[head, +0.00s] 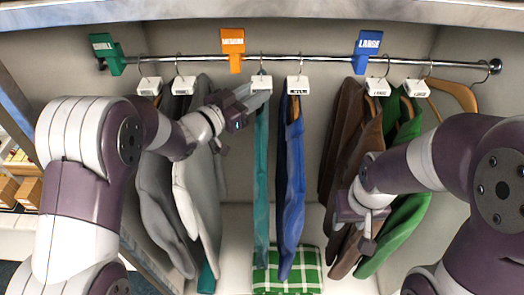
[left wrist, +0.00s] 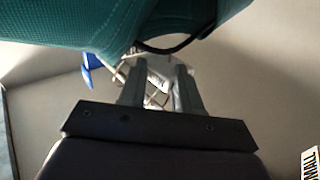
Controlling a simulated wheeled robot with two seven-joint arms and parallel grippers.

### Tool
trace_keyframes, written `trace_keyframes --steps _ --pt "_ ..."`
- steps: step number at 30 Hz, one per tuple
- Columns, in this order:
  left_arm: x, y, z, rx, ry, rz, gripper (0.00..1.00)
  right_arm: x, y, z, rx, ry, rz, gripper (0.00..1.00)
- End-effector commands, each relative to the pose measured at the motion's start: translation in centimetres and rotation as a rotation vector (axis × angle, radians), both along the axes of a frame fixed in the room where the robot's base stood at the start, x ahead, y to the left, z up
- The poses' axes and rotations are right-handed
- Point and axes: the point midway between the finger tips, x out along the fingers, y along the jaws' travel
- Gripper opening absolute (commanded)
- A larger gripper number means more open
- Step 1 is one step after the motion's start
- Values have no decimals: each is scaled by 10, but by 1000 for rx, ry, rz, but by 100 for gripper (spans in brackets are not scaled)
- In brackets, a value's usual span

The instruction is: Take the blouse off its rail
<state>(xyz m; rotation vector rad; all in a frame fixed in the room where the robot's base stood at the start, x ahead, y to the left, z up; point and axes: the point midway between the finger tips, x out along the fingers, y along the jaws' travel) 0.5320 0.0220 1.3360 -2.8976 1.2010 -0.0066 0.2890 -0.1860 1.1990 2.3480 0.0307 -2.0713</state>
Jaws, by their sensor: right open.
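Several garments hang from a chrome rail (head: 330,62); no label I can read names the blouse. A thin teal garment (head: 262,185) hangs in the middle under a white hanger tag (head: 262,82). My left gripper (head: 252,92) is at this tag, just under the rail. In the left wrist view teal fabric (left wrist: 65,30) fills the top, and the fingers (left wrist: 157,85) stand apart with a pale tag and hook showing between them. I see no clear contact. My right gripper (head: 366,235) is open and low, in front of the brown garments (head: 345,135).
A blue garment (head: 290,190) hangs close right of the teal one. Grey garments (head: 200,170) hang left; a green one (head: 408,230) hangs right. Orange (head: 233,50), blue (head: 367,52) and green (head: 108,54) size markers sit on the rail. A green checked cloth (head: 288,272) lies below.

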Motion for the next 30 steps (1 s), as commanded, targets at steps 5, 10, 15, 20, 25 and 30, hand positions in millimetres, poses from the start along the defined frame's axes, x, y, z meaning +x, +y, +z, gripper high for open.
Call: trace_keyframes --steps 5,10,15,20,25,30 --pt "12 -13 1 0 0 0 33 0 0 10 0 0 0 43" --pt "12 -13 0 1 1 1 33 0 0 8 0 1 0 43" --pt "12 -13 0 1 1 1 0 0 0 8 0 1 0 43" --pt "12 -13 0 0 0 1 0 0 0 8 0 0 0 43" --pt "12 -12 -1 1 2 1 0 0 0 8 0 0 0 43" --pt "12 -12 -1 1 3 1 0 0 0 8 0 0 0 43"
